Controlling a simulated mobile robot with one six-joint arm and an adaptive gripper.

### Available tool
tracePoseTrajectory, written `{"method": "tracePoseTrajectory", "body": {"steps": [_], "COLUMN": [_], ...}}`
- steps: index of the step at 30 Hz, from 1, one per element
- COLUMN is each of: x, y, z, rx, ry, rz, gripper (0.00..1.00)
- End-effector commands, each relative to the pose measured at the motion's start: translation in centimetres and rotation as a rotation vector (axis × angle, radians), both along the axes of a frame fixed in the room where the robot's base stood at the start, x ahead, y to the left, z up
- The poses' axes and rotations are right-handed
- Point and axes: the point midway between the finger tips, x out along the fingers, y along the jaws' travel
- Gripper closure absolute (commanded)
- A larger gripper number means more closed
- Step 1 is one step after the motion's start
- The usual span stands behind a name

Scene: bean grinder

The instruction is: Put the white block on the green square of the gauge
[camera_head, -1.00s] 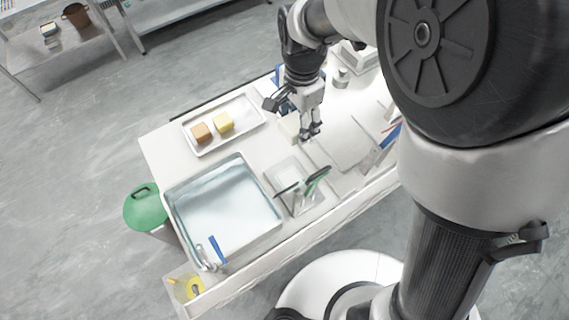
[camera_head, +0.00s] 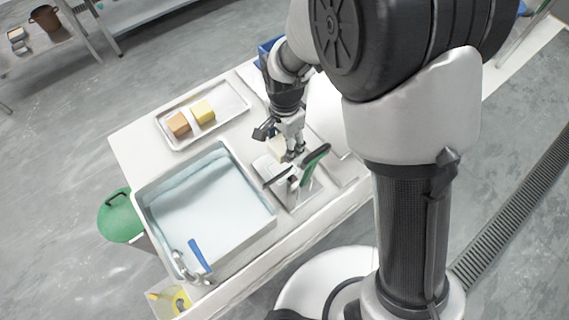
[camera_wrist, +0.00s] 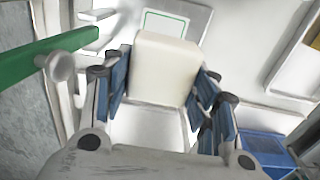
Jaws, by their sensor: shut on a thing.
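My gripper (camera_head: 294,152) is shut on the white block (camera_wrist: 163,68), whose sides lie between the blue-padded fingers in the wrist view. In the head view the white block (camera_head: 276,147) shows partly beside the fingers. The green square (camera_wrist: 183,17) is a thin green outline on a pale plate at the top of the wrist view, beyond the block. The block hides its lower part. The gauge (camera_head: 298,188) with its green handle stands just below my gripper in the head view. The green handle (camera_wrist: 45,58) also crosses the left of the wrist view. I cannot tell the block's height above the plate.
A tray (camera_head: 228,88) holds a brown block (camera_head: 178,123) and a yellow block (camera_head: 203,111). A water-filled sink (camera_head: 205,205) with a blue-handled tap (camera_head: 200,255) is left of the gauge. A blue bin (camera_wrist: 268,150) shows at the wrist view's lower right.

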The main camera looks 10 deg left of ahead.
Motion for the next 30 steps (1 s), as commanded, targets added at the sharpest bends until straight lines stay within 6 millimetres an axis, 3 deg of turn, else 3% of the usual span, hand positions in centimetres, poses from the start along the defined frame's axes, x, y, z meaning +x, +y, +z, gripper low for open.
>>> {"method": "tracePoseTrajectory", "body": {"steps": [1,3,7,14,21,30], "x": [-0.1,-0.1,0.0,0.0,0.0,0.0], "y": [0.0,0.0,0.0,0.0,0.0,0.0], "z": [-1.8,-3.5,-5.6,-7.1,-10.6,-10.7], "rx": [-0.002,-0.002,-0.001,0.0,-0.001,0.001], "ry": [0.003,0.003,0.002,0.0,0.001,-0.001], "rz": [0.0,0.0,0.0,0.0,0.0,0.0], "gripper": [0.74,0.74,0.74,0.74,0.74,0.74]}}
